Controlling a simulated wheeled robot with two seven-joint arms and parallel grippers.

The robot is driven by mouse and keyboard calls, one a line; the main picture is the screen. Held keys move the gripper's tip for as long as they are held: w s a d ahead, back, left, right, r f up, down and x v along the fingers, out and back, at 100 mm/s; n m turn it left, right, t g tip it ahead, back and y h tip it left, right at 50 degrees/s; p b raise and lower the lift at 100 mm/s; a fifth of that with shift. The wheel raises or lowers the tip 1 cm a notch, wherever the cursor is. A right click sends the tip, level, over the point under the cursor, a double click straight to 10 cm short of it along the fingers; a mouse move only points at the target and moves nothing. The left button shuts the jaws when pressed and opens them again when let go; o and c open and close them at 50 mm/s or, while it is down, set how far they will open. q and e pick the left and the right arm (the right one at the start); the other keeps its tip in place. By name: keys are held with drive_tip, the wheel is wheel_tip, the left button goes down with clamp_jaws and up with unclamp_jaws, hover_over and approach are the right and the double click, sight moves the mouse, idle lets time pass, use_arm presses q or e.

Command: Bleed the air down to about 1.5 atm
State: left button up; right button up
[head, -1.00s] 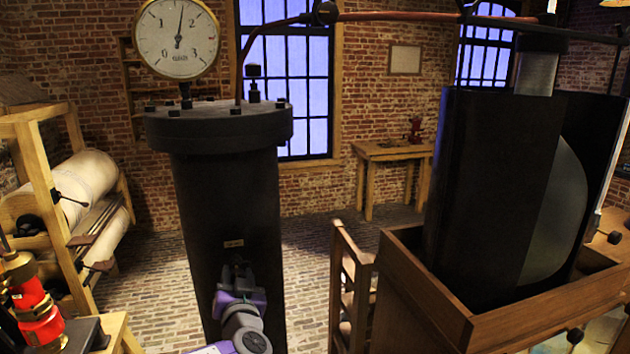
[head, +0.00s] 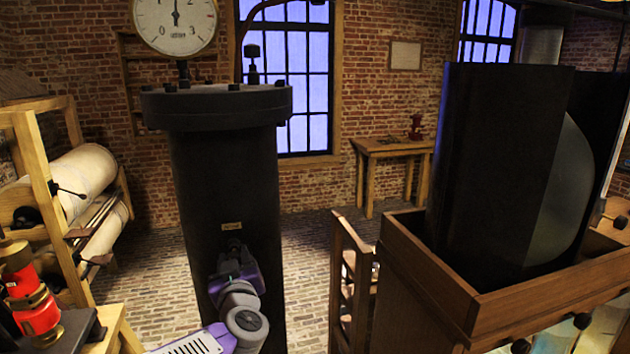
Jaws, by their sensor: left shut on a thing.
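A tall dark metal cylinder (head: 205,165) with a bolted lid stands left of centre. A round white pressure gauge (head: 195,28) rises from its lid. The top of the dial is cut off by the frame; the visible part of its dark needle points about straight up. I cannot read an exact value. My left gripper (head: 235,262) is low at the cylinder's front, shut on a small dark valve (head: 235,245) below a small label plate (head: 232,226). The gripper hides most of the valve. My right gripper is not in view.
A wooden trough (head: 460,305) with large dark panels (head: 497,150) stands at right. A wooden frame with pale rolls (head: 85,185) and a red brass-fitted device (head: 35,305) are at left. A small table (head: 390,148) stands at the back wall. Brick floor between is open.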

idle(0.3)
use_arm(q)
drive_tip(key=m+p, duration=0.6)
drive_tip(key=p, duration=0.1)
drive_tip(key=shift+r+p, duration=0.2)
drive_tip(key=shift+p, duration=0.15)
drive_tip(key=shift+f+m+p, duration=0.1)
drive_tip(key=shift+m+p, duration=0.2)
drive_tip(key=shift+m, duration=0.2)
drive_tip(key=shift+f, duration=0.1)
drive_tip(key=o, duration=1.2)
drive_tip(key=shift+s, duration=0.1)
